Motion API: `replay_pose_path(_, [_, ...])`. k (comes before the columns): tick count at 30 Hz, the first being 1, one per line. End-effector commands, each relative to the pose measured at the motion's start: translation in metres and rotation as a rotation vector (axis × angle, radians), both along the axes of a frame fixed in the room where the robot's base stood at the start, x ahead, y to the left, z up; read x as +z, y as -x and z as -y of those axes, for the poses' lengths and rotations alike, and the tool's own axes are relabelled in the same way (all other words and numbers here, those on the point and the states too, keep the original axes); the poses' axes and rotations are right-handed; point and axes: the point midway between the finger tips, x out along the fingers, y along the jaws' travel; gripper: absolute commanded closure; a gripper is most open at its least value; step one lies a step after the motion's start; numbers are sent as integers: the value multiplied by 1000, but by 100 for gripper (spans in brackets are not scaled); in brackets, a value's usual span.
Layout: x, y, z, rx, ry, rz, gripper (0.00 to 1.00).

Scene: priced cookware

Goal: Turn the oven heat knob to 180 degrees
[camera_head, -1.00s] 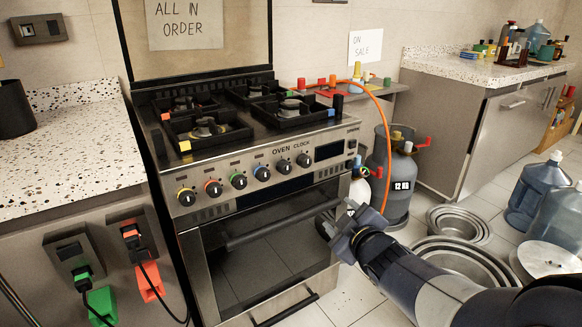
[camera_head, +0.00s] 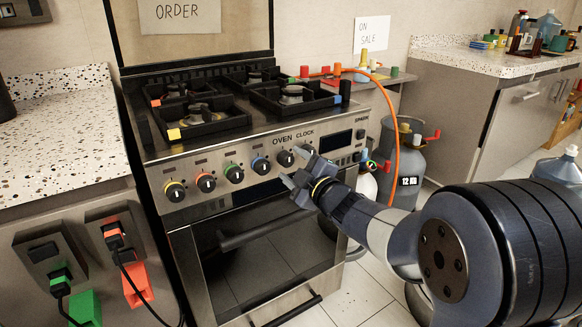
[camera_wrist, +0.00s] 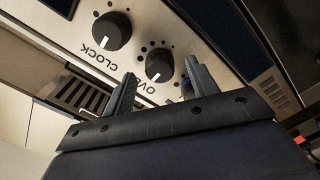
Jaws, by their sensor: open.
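The oven knob (camera_head: 284,158) is black, under the word OVEN on the stove's front panel. It also shows in the wrist view (camera_wrist: 159,64), in front of my fingertips, with dots around it and a small white mark. The similar clock knob (camera_wrist: 112,31) is beside it. My gripper (camera_head: 294,167) is open in front of the panel, partly covering the clock knob's area in the head view. In the wrist view my two fingers (camera_wrist: 160,85) stand apart, with the oven knob in line with the gap between them. I cannot tell whether they touch it.
Yellow (camera_head: 174,190), orange (camera_head: 205,182), green (camera_head: 233,173) and blue (camera_head: 260,165) ringed knobs are in the same row. The oven door handle (camera_head: 265,229) sticks out below. A grey gas cylinder (camera_head: 397,170) with an orange hose stands right of the stove.

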Motion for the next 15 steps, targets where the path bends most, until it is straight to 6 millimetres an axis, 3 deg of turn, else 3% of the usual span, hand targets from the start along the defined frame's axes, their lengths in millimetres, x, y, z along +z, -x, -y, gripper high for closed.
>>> replay_pose_path(6, [0,-12,-8,0,-1,-1,44])
replay_pose_path(15, [0,-13,-9,-1,-1,-2,46])
